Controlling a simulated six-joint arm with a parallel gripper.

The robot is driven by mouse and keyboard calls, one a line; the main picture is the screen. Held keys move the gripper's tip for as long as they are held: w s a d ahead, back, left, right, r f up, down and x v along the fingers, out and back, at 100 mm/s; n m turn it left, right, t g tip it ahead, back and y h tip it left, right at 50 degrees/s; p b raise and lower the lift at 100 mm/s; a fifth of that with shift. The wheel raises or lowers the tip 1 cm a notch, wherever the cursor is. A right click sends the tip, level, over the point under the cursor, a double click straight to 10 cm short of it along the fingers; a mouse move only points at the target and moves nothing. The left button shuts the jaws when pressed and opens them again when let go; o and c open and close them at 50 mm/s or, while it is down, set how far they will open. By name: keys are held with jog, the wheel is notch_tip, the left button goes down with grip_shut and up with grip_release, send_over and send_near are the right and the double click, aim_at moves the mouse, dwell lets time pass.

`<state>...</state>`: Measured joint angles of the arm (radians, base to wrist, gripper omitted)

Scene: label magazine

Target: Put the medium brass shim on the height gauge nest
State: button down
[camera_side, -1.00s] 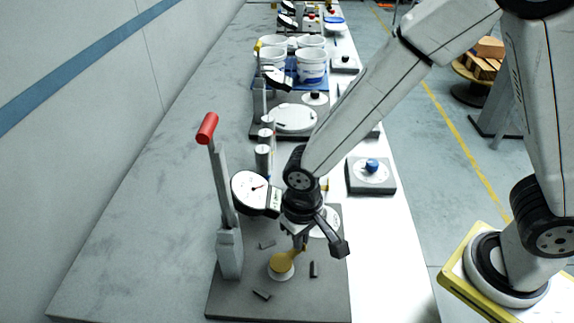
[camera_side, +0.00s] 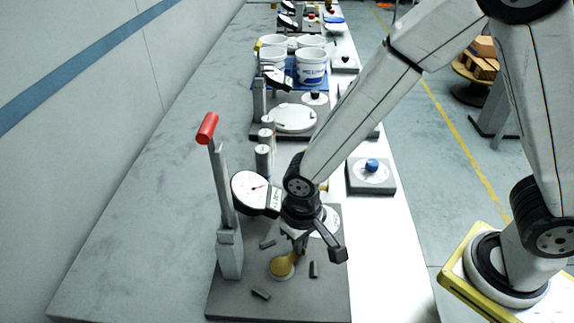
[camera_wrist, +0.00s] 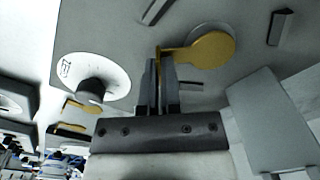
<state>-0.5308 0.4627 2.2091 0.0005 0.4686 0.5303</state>
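The brass shim (camera_side: 281,267) is a round disc with a narrow tab. It lies over the pale round nest (camera_side: 280,277) on the gauge's dark base plate, and covers most of it. I cannot tell whether the disc lies fully flat. In the wrist view, the shim (camera_wrist: 214,49) shows with its tab between the fingertips. My gripper (camera_side: 301,248) points down beside the nest and is shut on the tab; the fingers (camera_wrist: 163,80) also show in the wrist view. The dial gauge (camera_side: 254,192) stands above and behind the nest.
A grey post with a red handle (camera_side: 207,128) stands left of the nest. Small dark blocks (camera_side: 261,294) surround the nest. A white labelled disc (camera_wrist: 92,78) with a dark knob and other brass tabs (camera_wrist: 75,107) lie at left in the wrist view.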

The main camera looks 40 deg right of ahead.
jog(key=shift+f, duration=0.45)
jog(key=c, duration=0.7)
grip_release()
jog(key=shift+c, duration=0.2)
jog(key=shift+r, duration=3.9)
